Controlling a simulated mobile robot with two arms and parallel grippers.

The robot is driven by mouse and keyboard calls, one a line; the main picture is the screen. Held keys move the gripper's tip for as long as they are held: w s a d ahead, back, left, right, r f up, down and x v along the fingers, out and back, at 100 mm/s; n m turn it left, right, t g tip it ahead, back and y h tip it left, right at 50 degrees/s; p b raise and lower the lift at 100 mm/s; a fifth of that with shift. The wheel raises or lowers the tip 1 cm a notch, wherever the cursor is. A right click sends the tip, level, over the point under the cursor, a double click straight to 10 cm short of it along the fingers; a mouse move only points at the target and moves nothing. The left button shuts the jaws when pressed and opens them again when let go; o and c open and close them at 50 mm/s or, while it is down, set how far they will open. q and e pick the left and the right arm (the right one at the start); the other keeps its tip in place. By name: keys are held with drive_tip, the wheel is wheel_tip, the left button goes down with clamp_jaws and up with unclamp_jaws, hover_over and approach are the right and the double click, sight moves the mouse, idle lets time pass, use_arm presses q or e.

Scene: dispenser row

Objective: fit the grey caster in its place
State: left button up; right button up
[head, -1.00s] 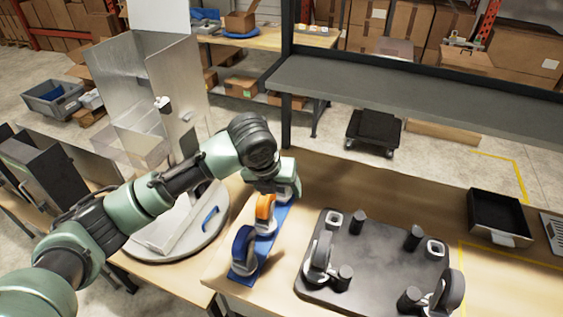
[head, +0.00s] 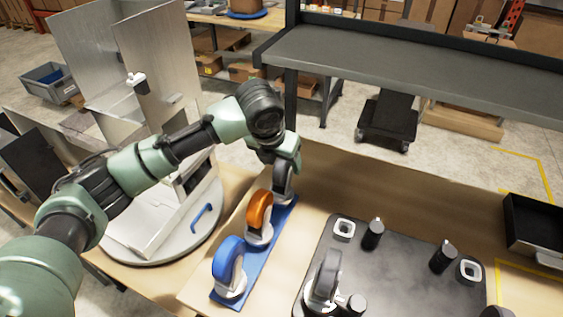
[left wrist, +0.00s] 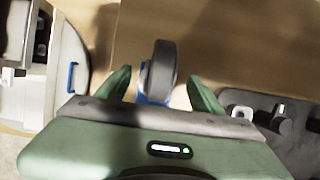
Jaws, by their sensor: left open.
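The grey caster (head: 283,183) stands at the far end of a blue strip (head: 272,247), behind an orange caster (head: 259,214) and a blue caster (head: 229,262). My left gripper (head: 284,168) is at the grey caster, pointing down. In the left wrist view the grey wheel (left wrist: 159,70) lies between the two open green fingers (left wrist: 161,88), with a gap visible on each side. A dark plate (head: 395,275) to the right has pale square seats (head: 343,229) and (head: 470,269), black posts, and a grey-wheeled caster (head: 326,275) standing at its left front.
A grey round turntable (head: 165,250) with metal panels (head: 155,75) stands left of the strip. A dark grey shelf (head: 420,80) crosses behind the table. A black tray (head: 535,230) sits at the right. Bare wooden tabletop (head: 400,190) lies behind the plate.

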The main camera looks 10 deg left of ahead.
use_arm(q)
drive_tip(key=p+x, duration=0.1)
drive_tip(key=x, duration=0.5)
drive_tip(key=shift+f+p, duration=0.25)
drive_tip(key=shift+p, duration=0.05)
drive_tip(key=shift+w+f, duration=0.15)
drive_tip(key=shift+f, duration=0.2)
drive_tip(key=shift+d, duration=0.1)
drive_tip(key=shift+c, duration=0.9)
clamp_jaws()
drive_tip(key=shift+r, duration=0.15)
